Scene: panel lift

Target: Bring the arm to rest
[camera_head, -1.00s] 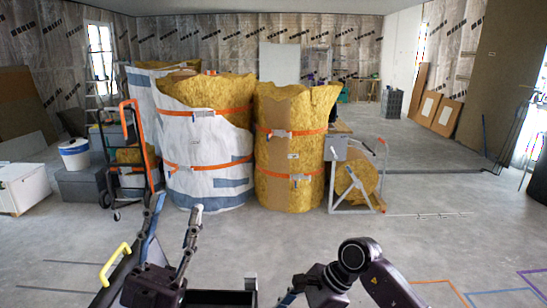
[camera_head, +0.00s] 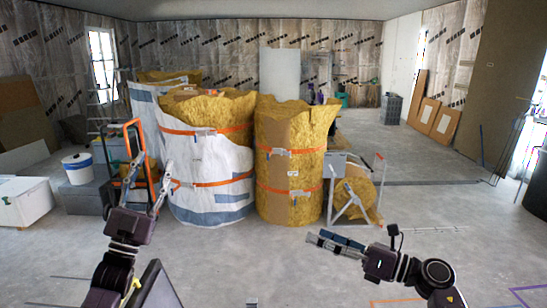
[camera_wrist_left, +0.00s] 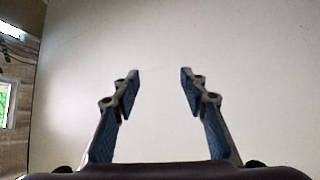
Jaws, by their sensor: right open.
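My left gripper (camera_head: 150,172) is raised at the left in the head view, its fingers pointing up and spread apart. The left wrist view shows the same gripper (camera_wrist_left: 160,74) open, with nothing between its blue-padded fingers and a plain pale surface behind. My right gripper (camera_head: 318,239) is right of the middle, level above the floor. Its fingers point left, are open, and hold nothing that I can see.
Large strapped insulation rolls, one white-wrapped (camera_head: 205,165) and one yellow-brown (camera_head: 290,185), stand ahead. An orange-framed hand truck (camera_head: 137,135) is behind my left gripper. A grey-framed cart (camera_head: 350,205) stands to the right. A dark slab (camera_head: 155,287) with a yellow part is low front.

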